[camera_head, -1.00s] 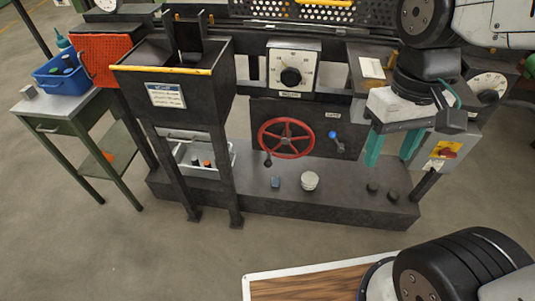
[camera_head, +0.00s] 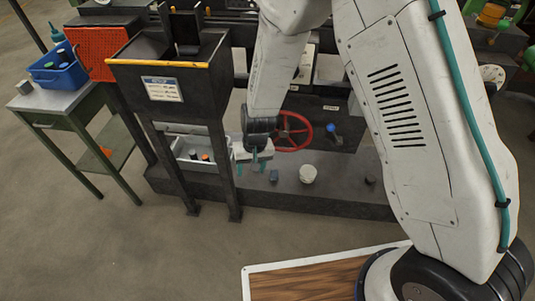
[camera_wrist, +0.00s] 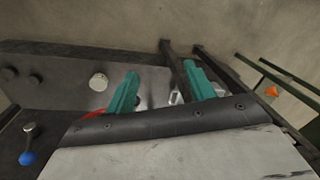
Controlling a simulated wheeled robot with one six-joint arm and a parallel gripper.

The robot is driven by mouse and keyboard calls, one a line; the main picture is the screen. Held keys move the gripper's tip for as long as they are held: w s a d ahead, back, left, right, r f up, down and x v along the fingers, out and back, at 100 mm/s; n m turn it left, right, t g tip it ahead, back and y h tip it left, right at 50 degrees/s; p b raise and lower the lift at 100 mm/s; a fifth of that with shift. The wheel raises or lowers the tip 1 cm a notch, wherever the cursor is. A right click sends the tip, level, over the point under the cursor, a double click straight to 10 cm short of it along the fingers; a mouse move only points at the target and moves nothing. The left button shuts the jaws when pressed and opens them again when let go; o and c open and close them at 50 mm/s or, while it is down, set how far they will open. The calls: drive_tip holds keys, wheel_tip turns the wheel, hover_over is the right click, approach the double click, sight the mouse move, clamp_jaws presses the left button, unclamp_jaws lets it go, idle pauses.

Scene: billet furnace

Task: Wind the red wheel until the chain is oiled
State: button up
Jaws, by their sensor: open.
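The red wheel (camera_head: 304,133) is on the dark front panel of the machine in the head view. My arm and wrist cover its left side, and its crank handle is hidden. A small red piece of it (camera_wrist: 93,115) shows beside the left finger in the wrist view. My gripper (camera_head: 255,167) is at the wheel's lower left, pointing down. Its two teal fingers (camera_wrist: 162,78) are apart, and nothing shows held between them. I cannot tell whether they touch the wheel. I cannot make out the chain.
A blue-knobbed lever (camera_head: 331,128) is right of the wheel. A pale round piece (camera_head: 308,174) and a small dark block (camera_head: 274,176) lie on the machine's base ledge. The black hopper's legs and a grey bin (camera_head: 187,163) are close left of my gripper.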

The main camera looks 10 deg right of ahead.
drive_tip(key=w+d+f+m+t+h, duration=0.1)
drive_tip(key=w+f+t+h, duration=0.2)
drive_tip(key=f, duration=1)
drive_tip(key=w+f+t+h, duration=0.1)
drive_tip(key=w+f+t, duration=0.35)
drive_tip(key=f, duration=0.85)
drive_tip(key=w+d+r+m+t+h, duration=0.1)
drive_tip(key=w+d+r+t+h, duration=0.1)
drive_tip(key=r+t, duration=0.3)
drive_tip(key=w+d+r+t+h, duration=0.2)
drive_tip(key=r+t+h, duration=0.1)
drive_tip(key=r+t, duration=0.15)
drive_tip(key=shift+y, duration=0.3)
drive_tip(key=x, duration=0.7)
drive_tip(key=shift+w, duration=0.1)
drive_tip(key=shift+c, duration=0.3)
clamp_jaws()
drive_tip(key=shift+r, duration=0.1)
